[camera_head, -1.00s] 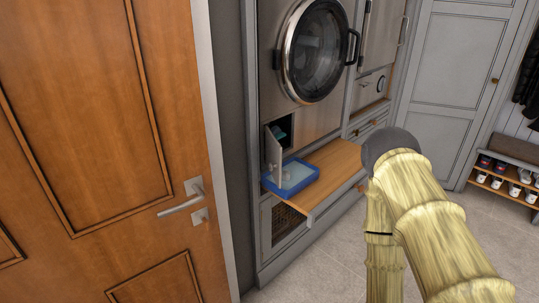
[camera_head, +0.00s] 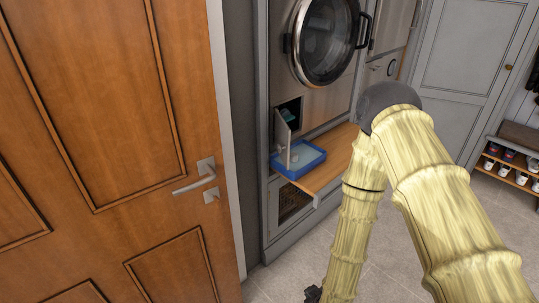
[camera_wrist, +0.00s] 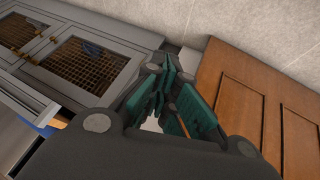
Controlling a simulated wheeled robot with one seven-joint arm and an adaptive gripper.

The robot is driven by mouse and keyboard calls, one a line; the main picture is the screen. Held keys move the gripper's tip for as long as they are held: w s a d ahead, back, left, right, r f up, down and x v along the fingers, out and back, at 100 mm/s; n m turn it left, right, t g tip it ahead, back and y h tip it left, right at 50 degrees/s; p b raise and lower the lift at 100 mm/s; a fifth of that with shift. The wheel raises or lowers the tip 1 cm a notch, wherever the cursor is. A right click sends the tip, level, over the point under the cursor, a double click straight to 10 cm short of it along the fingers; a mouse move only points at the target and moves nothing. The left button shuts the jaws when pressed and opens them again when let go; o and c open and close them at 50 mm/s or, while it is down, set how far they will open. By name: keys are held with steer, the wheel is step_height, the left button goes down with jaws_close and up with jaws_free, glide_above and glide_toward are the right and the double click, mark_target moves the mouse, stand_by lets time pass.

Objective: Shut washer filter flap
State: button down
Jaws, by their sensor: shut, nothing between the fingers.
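The washer (camera_head: 308,107) stands upright with its round door shut. Its small grey filter flap (camera_head: 283,139) stands open at the lower left, swung outward from a dark opening (camera_head: 289,113) with a teal part inside. A blue tray (camera_head: 311,165) lies on the wooden shelf just below the flap. My gripper (camera_head: 313,294) barely shows at the bottom edge of the head view, low and well apart from the flap. In the wrist view, my gripper (camera_wrist: 165,98) has its teal fingers together and empty. The flap is not visible there.
A brown wooden door (camera_head: 110,130) with a lever handle (camera_head: 194,185) stands close on the left; it also shows in the wrist view (camera_wrist: 240,100). The wooden shelf (camera_head: 330,162) juts out below the washer, above a mesh-fronted cabinet (camera_head: 293,201). Tiled floor is free in front.

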steer(key=w+a+r+n+t+p, duration=0.1)
steer(key=w+a+r+n+t, duration=0.4)
steer(key=w+r, duration=0.4)
steer(key=w+a+r+n+t+p, duration=0.2)
steer(key=w+a+r, duration=0.5)
steer(key=r, duration=0.4)
steer(key=w+a+r+n+t+p, duration=0.1)
steer(key=w+a+r+n+t, duration=0.3)
steer(key=w+a+r, duration=0.5)
steer(key=w+d+r+p, duration=0.1)
steer(key=w+d+p, duration=0.4)
steer(key=w, duration=0.5)
steer(key=shift+w+d, duration=0.2)
steer(key=shift+d, duration=0.15)
